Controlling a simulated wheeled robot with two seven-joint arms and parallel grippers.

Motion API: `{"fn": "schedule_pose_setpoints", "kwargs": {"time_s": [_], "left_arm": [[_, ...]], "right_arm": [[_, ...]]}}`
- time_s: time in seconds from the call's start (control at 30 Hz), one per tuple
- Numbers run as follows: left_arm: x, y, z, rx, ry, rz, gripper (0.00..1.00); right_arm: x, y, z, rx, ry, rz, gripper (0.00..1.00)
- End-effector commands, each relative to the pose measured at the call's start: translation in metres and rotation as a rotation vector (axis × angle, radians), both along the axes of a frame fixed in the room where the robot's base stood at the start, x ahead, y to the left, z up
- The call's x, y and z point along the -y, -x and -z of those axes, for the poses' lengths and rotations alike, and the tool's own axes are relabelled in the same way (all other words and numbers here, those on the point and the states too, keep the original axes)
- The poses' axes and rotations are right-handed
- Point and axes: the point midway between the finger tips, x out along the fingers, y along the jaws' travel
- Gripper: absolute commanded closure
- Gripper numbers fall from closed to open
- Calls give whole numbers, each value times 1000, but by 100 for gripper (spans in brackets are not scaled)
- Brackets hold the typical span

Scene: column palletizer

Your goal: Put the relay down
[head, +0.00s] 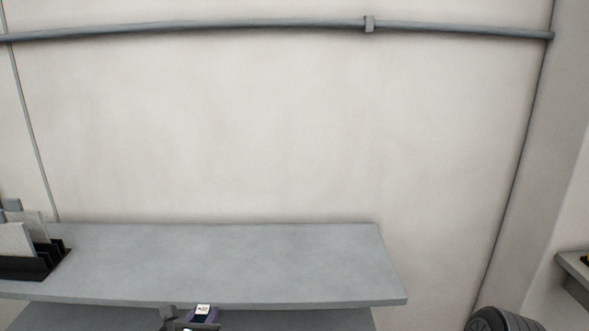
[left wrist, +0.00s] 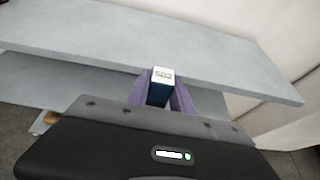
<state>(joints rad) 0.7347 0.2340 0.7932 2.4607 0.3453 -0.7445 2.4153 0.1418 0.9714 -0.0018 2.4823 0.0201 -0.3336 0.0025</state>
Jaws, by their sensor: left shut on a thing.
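The relay (left wrist: 160,88) is a small dark blue block with a pale, marked top. My left gripper (left wrist: 161,97) is shut on it, with a purple finger on each side. In the head view the relay (head: 203,309) and my left gripper (head: 197,318) show at the bottom edge, in front of the shelf's front edge. The relay looks upright and apart from the grey shelf top (head: 230,260). Its lower part is hidden between the fingers. My right gripper is not in view.
A black rack (head: 35,265) with pale upright panels stands at the shelf's left end. The rest of the shelf top is clear. A lower shelf (head: 90,316) lies beneath. A dark round ribbed object (head: 500,320) is at bottom right, and a wall is behind.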

Motion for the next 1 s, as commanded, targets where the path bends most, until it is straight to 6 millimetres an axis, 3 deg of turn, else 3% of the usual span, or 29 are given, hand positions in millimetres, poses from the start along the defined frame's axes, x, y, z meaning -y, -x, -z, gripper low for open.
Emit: {"fn": "schedule_pose_setpoints", "kwargs": {"time_s": [0.03,0.4,1.0], "left_arm": [[0,0,11,0,0,1,100],[0,0,46,1,0,0,100],[0,0,49,0,1,-1,100]], "right_arm": [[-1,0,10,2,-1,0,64],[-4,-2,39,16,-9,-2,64],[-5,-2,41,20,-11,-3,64]]}}
